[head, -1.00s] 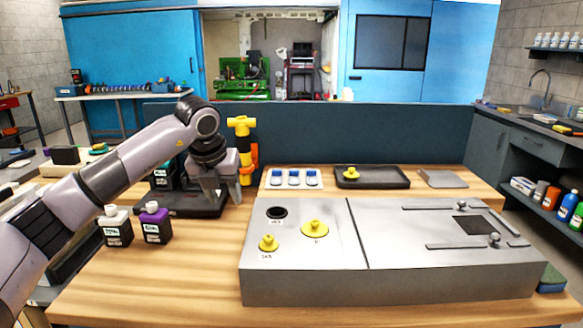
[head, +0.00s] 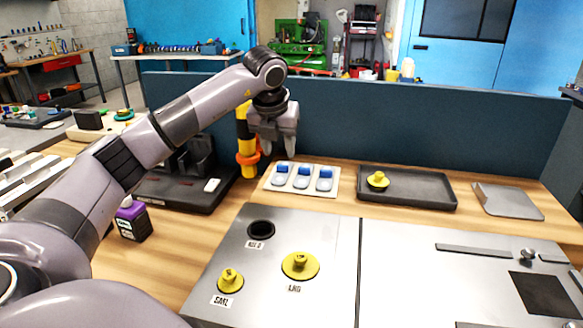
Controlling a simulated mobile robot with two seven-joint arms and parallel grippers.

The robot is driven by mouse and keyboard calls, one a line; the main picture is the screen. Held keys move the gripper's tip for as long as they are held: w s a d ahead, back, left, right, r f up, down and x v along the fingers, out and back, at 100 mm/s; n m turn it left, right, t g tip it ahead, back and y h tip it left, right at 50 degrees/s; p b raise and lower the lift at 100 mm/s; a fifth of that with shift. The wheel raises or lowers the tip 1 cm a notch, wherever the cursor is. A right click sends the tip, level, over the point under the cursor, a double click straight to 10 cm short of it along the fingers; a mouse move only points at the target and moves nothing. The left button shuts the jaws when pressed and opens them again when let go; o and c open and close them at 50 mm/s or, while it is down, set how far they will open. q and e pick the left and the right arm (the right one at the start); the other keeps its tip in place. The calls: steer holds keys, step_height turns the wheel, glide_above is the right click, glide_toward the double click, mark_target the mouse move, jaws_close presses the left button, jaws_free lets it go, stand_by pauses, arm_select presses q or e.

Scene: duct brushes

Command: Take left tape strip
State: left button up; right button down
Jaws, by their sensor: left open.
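Three small pieces with blue tops and pale rounded lower ends, which look like the tape strips, lie in a row on a white card. The left tape strip (head: 280,174) is the leftmost, beside the middle strip (head: 302,177) and the right strip (head: 324,180). The card (head: 334,169) lies at the back of the wooden table. My left gripper (head: 281,149) points down with its fingers apart and empty, just above and behind the left strip. The exact gap between them is hard to judge. My right gripper is out of view.
A yellow and orange post (head: 246,150) stands close left of my gripper. A black tray (head: 175,193) and a purple-capped bottle (head: 132,221) are farther left. A grey metal box (head: 215,270) with yellow plugs fills the front. A dark tray (head: 410,188) holds another yellow plug.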

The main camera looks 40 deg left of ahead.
mark_target(282, 165)
arm_select(q)
steer(key=p+x, duration=0.1)
steer(key=x, duration=0.5)
steer(key=shift+f, duration=0.15)
steer(key=shift+c, duration=0.3)
steer(key=c, duration=0.6)
